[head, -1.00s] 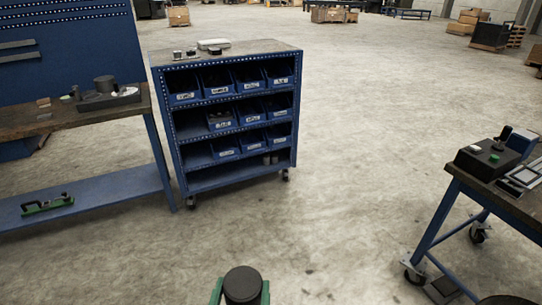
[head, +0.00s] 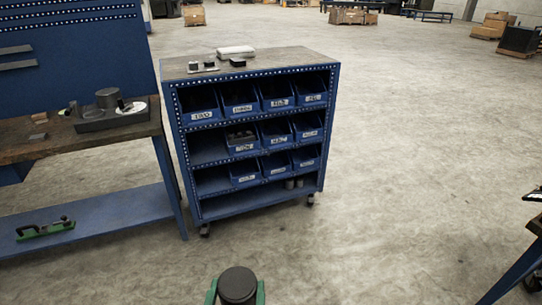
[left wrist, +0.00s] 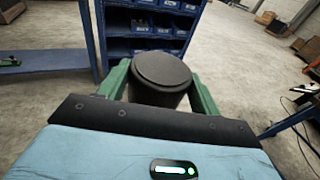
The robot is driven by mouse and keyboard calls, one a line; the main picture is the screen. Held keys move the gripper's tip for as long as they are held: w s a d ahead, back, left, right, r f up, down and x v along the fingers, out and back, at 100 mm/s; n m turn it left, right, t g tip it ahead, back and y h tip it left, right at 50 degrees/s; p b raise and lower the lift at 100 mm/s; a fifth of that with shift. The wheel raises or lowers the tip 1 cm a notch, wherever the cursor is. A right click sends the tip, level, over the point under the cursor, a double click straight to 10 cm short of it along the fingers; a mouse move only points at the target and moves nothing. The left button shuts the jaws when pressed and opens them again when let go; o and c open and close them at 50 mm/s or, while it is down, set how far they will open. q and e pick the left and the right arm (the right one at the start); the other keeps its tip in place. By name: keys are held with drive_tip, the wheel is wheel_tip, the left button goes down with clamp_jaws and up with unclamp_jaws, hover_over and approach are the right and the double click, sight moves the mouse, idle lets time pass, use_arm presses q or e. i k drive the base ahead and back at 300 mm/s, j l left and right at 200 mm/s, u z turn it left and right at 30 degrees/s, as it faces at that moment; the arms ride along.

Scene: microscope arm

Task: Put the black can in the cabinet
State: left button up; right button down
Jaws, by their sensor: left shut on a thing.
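The black can (head: 238,284) is held upright between the green fingers of my left gripper (head: 236,294) at the bottom of the head view. In the left wrist view the can (left wrist: 160,75) sits between both fingers of my left gripper (left wrist: 160,92). The blue cabinet (head: 330,130) stands ahead on casters, beyond the can. It has several shelves, with labelled blue bins on the upper ones. Its bottom shelf (head: 245,204) is mostly bare, with small grey cylinders (head: 294,183) near its right end. My right gripper does not show.
A blue workbench (head: 90,140) with a pegboard and a lower shelf (head: 100,215) stands left of the cabinet. A white box (head: 236,52) and small items lie on the cabinet top. Another table's edge (head: 530,250) shows at right. The floor between is clear.

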sight(255, 195)
drive_tip(key=i+l+u, duration=0.1)
drive_tip(key=i, duration=0.35)
drive_tip(key=i+l+u, duration=0.1)
drive_tip(key=i+l, duration=0.45)
drive_tip(key=l, duration=0.2)
drive_tip(key=i+l, duration=0.15)
drive_tip(key=l, duration=0.2)
drive_tip(key=i+l, duration=0.15)
drive_tip(key=l, duration=0.25)
drive_tip(key=i+l, duration=0.15)
drive_tip(key=l, duration=0.2)
